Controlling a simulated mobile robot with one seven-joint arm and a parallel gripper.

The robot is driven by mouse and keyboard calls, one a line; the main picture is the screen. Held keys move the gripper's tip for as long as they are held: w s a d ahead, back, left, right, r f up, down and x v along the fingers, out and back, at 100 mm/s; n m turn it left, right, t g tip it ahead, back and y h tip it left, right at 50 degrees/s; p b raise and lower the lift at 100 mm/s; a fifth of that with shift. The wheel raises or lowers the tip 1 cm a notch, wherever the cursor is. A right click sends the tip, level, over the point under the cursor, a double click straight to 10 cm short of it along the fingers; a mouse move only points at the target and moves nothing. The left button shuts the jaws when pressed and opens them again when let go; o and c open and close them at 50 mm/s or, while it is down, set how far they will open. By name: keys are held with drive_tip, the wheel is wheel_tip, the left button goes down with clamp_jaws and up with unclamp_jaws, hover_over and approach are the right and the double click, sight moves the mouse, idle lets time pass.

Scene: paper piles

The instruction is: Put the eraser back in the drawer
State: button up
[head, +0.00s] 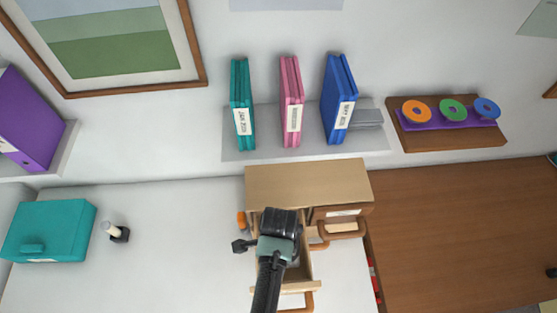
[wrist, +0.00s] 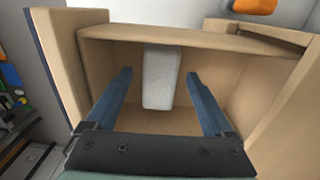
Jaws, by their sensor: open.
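A pale grey textured block (wrist: 158,77), which looks like the eraser, is inside the open wooden drawer (wrist: 110,48) in the wrist view. It shows between my two fingers, with a gap on each side. My gripper (wrist: 165,95) is open, its fingers pointing into the drawer. In the head view my gripper (head: 279,245) is over the pulled-out drawer (head: 304,268) of the small wooden cabinet (head: 308,184). My arm hides much of that drawer, and the block cannot be seen there.
An orange object (head: 241,220) sits left of the cabinet. Another brown-handled drawer (head: 340,228) is close on the right. A teal box (head: 50,230) and a small black-and-white item (head: 115,231) stand at left. The white surface between is clear.

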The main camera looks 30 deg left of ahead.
wheel_tip(320, 180, up, 11)
drive_tip(key=shift+b, duration=0.4)
drive_tip(key=shift+f, duration=0.1)
drive_tip(key=w+r+n+t+y, duration=0.25)
drive_tip(key=w+r+t, duration=0.45)
drive_tip(key=w+r, duration=0.75)
drive_tip(key=w+d+r+n+t, duration=0.1)
drive_tip(key=w+r+n+t, duration=0.15)
drive_tip(key=r, duration=0.55)
drive_tip(key=w+d+r+n+t, duration=0.1)
drive_tip(key=w+d+r+t, duration=0.1)
drive_tip(key=w+r+t, duration=0.35)
drive_tip(key=s+d+r+n+t, duration=0.1)
drive_tip(key=s+d+r+t, duration=0.1)
drive_tip(key=r, duration=0.7)
drive_tip(key=s+d+r+n+t, duration=0.1)
drive_tip(key=d+r+t, duration=0.1)
drive_tip(key=r, duration=0.7)
drive_tip(key=s+d+r+n+t+h, duration=0.1)
drive_tip(key=s+r+t, duration=0.3)
drive_tip(key=r, duration=0.5)
drive_tip(key=s+d+r+n+t+h, duration=0.2)
drive_tip(key=s+d+r+t, duration=0.1)
drive_tip(key=s+r, duration=0.5)
wheel_tip(320, 180, up, 2)
drive_tip(key=shift+s+d+r+t, duration=0.15)
drive_tip(key=shift+r+t, duration=0.1)
drive_tip(key=shift+t, duration=0.45)
